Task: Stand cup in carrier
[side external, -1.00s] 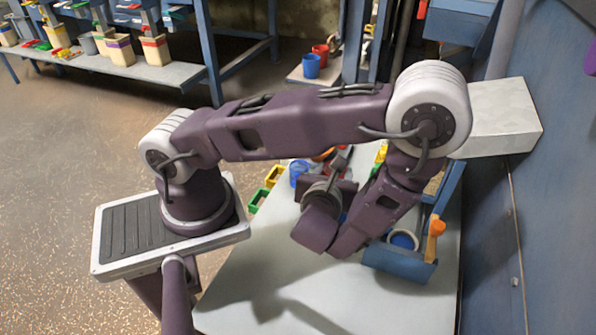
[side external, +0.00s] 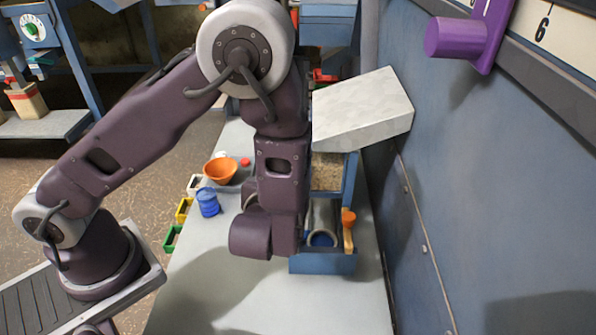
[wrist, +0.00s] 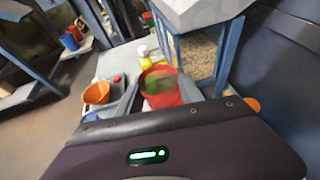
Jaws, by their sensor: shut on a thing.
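A red cup (wrist: 160,88) with a greenish-yellow inside shows just beyond the dark edge of my gripper (wrist: 165,112) in the wrist view. In the side external view my wrist hides the fingers and the red cup. A blue open box (side external: 323,263) with a pale ring and blue inside is just right of my wrist, and looks like the carrier. I cannot tell whether the cup touches it.
An orange bowl (side external: 220,170) and a blue cup (side external: 208,203) stand on the table left of my wrist. Small yellow and green bins line its left edge. A blue frame (side external: 349,180) under a grey chute (side external: 362,108) stands behind the box, near the wall. The front table is clear.

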